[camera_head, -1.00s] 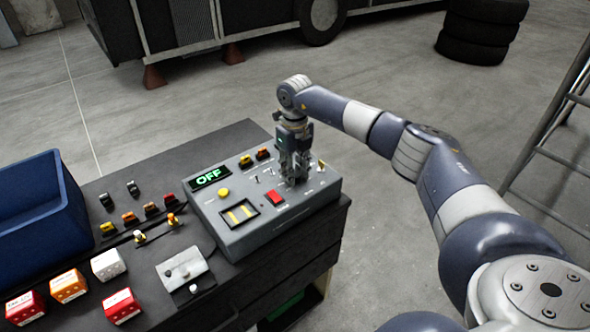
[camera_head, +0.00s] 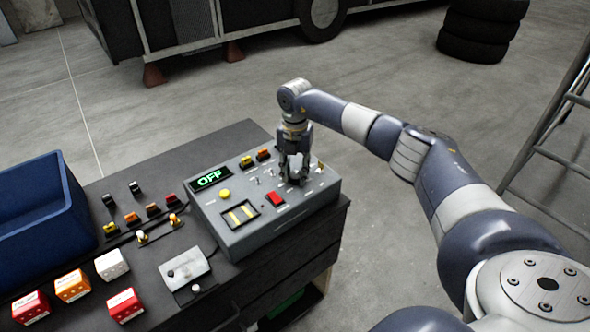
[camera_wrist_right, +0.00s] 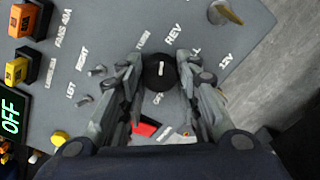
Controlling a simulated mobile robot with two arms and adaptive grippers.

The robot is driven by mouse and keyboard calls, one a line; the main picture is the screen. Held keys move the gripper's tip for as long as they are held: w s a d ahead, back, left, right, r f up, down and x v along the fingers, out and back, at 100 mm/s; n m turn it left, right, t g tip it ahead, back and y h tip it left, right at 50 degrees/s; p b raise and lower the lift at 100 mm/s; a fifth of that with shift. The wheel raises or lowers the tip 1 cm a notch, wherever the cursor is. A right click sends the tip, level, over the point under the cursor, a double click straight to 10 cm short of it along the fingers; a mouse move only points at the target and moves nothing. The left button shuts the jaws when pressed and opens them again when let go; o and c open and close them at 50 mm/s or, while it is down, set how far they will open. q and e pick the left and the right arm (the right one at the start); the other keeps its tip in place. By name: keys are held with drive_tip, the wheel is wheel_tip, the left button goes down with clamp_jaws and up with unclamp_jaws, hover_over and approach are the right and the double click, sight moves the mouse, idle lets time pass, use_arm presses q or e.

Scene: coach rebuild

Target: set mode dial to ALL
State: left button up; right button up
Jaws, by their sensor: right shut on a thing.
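The grey control box (camera_head: 245,240) stands on the dark bench, and its green display (camera_head: 210,179) reads OFF. My right gripper (camera_head: 294,180) points down at the box's right part. In the right wrist view, the round black mode dial (camera_wrist_right: 160,73) with a short white mark sits between its two fingers, which are shut on it. Labels around the dial include TURN, REV and a partly covered one ending in "LL". My left gripper is not in view.
A red switch (camera_head: 276,199), a yellow button (camera_head: 224,194) and small toggles (camera_head: 255,181) lie close to the gripper. A blue bin (camera_head: 40,225) and several coloured blocks are at the left. A ladder (camera_head: 560,130) stands at the right.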

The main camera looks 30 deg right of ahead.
sight(295, 174)
drive_tip(key=m+p, duration=0.2)
drive_tip(key=m, duration=0.4)
drive_tip(key=shift+r, duration=0.15)
drive_tip(key=m+p, duration=0.2)
drive_tip(key=m, duration=0.4)
drive_tip(key=shift+m, duration=0.3)
drive_tip(key=o, duration=1.1)
wheel_tip(295, 174, up, 12)
drive_tip(key=shift+f, duration=0.1)
